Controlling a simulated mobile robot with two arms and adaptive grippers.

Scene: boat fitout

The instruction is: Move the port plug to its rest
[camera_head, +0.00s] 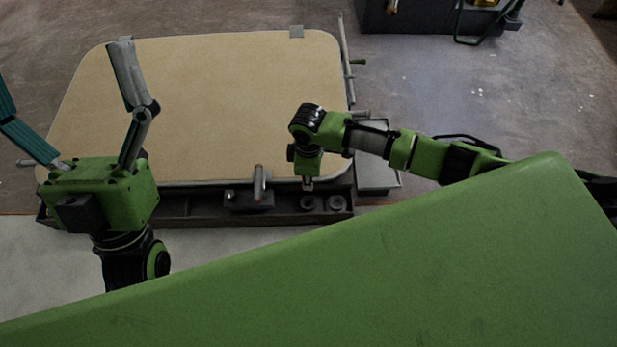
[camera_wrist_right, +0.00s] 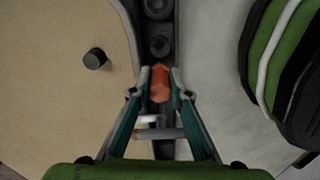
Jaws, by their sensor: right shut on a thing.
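My right gripper (camera_wrist_right: 160,88) is shut on a faceted orange-red plug (camera_wrist_right: 160,76), seemingly the port plug, between its teal fingertips. In the head view my right gripper (camera_head: 308,181) points down over the dark trough (camera_head: 180,207) along the near edge of the beige panel, and the plug is hidden there. Two dark round seats, a nearer one (camera_wrist_right: 160,46) and a farther one (camera_wrist_right: 158,8), lie ahead of the plug in the wrist view. I cannot tell whether the plug is clear of the trough. My left gripper (camera_head: 64,70) is open and empty over the panel's left side.
The beige panel (camera_head: 200,90) is mostly clear. A black knob (camera_wrist_right: 95,58) stands on it beside my right gripper. A grey handle with a reddish end (camera_head: 260,183) rises from the trough left of that gripper. A grey tray (camera_head: 376,174) is at the right.

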